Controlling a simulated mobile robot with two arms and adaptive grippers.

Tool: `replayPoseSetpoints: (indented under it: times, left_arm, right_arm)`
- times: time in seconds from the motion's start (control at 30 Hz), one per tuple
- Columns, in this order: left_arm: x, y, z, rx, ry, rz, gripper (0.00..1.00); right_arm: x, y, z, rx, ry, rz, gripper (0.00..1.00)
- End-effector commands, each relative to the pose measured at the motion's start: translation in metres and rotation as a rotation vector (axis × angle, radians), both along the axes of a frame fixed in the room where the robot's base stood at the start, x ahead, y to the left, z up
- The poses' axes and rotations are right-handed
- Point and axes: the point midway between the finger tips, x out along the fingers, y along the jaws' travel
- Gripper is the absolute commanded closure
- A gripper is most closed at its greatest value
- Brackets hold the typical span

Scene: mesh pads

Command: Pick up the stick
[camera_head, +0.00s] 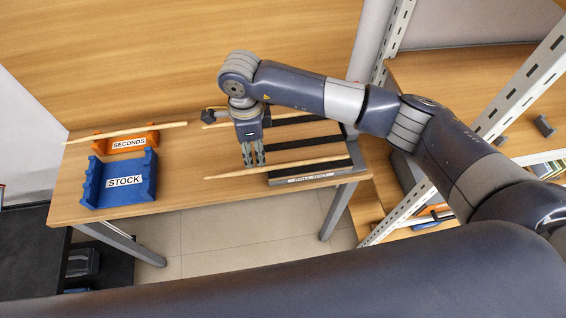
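A pale wooden stick (226,174) lies at the front of the table, its right part across the dark strips of a grey rig (308,181). A second stick (215,125) lies farther back, partly hidden behind my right gripper. A third stick (125,132) lies across the orange SECONDS cradle (151,139) at the left. My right gripper (254,163) points down, with a small gap between its fingers. Its fingertips are close to the front stick, just behind or above it; contact cannot be told. My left gripper is not in view.
A blue STOCK cradle (124,182), seemingly empty, stands in front of the orange one. A metal-framed shelf (521,80) stands at the right, near my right arm.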

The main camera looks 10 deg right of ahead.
Motion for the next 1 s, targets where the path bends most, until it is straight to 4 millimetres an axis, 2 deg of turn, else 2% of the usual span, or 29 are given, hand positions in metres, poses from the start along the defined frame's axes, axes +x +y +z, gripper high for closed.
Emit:
replayPoseSetpoints:
  times: [0.27,0.43,0.6,0.87,1.0]
  left_arm:
    - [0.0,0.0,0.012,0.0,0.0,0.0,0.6]
    - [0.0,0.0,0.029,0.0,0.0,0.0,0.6]
    - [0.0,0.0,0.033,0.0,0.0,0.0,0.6]
    - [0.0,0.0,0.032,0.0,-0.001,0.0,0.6]
    - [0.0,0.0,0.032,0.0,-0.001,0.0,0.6]
  right_arm:
    - [-0.003,0.001,-0.021,0.002,0.003,0.0,0.64]
    - [-0.007,0.004,-0.042,0.002,0.006,0.001,0.64]
    - [-0.006,0.004,-0.064,0.002,0.003,0.0,0.64]
    - [-0.006,0.004,-0.068,0.004,0.0,0.001,0.64]
    - [-0.006,0.004,-0.068,0.004,0.0,0.001,0.94]
